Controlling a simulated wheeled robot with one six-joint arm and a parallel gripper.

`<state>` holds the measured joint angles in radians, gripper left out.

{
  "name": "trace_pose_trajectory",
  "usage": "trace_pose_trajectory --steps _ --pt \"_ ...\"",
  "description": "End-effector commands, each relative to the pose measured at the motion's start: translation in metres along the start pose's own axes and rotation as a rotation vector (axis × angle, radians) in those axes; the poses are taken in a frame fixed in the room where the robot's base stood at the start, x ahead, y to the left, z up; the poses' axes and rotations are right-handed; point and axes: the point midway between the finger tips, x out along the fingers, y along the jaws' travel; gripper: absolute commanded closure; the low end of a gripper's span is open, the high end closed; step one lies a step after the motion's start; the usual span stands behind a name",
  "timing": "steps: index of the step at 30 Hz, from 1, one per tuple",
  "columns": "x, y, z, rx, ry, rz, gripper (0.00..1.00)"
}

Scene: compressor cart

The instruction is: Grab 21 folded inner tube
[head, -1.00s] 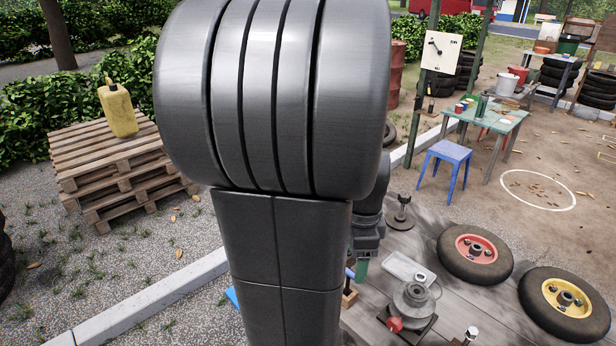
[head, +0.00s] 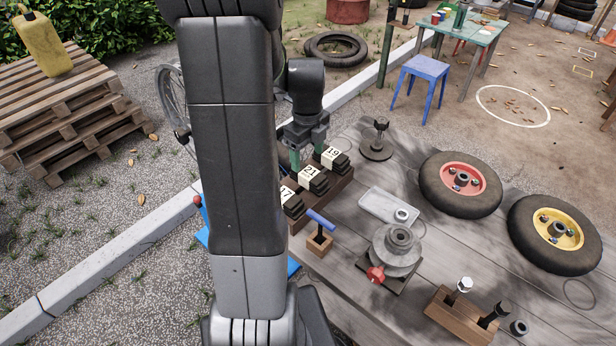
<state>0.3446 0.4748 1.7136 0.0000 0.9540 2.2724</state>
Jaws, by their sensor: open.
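The folded inner tube labelled 21 (head: 316,181) is a small black bundle with a cream tag. It lies in the middle of a wooden rack (head: 338,192) on the cart top. The tube labelled 19 (head: 338,161) is beyond it to the right, and the tube labelled 17 (head: 291,201) is nearer to the left. My gripper (head: 308,154) points down with its greenish fingers apart, just behind tubes 21 and 19. It looks empty. I cannot tell its exact height over the rack. My arm hides the ground left of the rack.
A blue-handled tool (head: 320,220) in a wooden block, a grey tray (head: 390,206) and a pulley-like metal part (head: 397,249) stand in front and to the right. A round-based stand (head: 376,140) is right of my gripper. Two wheels (head: 460,185) (head: 553,236) lie further right.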

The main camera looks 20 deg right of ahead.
Motion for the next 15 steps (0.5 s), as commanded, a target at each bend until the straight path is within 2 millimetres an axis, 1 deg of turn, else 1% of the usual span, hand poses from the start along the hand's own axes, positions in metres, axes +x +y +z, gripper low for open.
trace_pose_trajectory --steps 1,3,8,15 --pt "0.008 0.001 0.000 0.000 0.002 0.002 0.31" --pt "0.014 0.001 0.000 -0.001 0.001 0.002 0.31" --pt "0.023 0.001 0.000 -0.001 0.001 0.001 0.31" --pt "0.058 0.002 -0.001 -0.002 0.002 0.003 0.31"
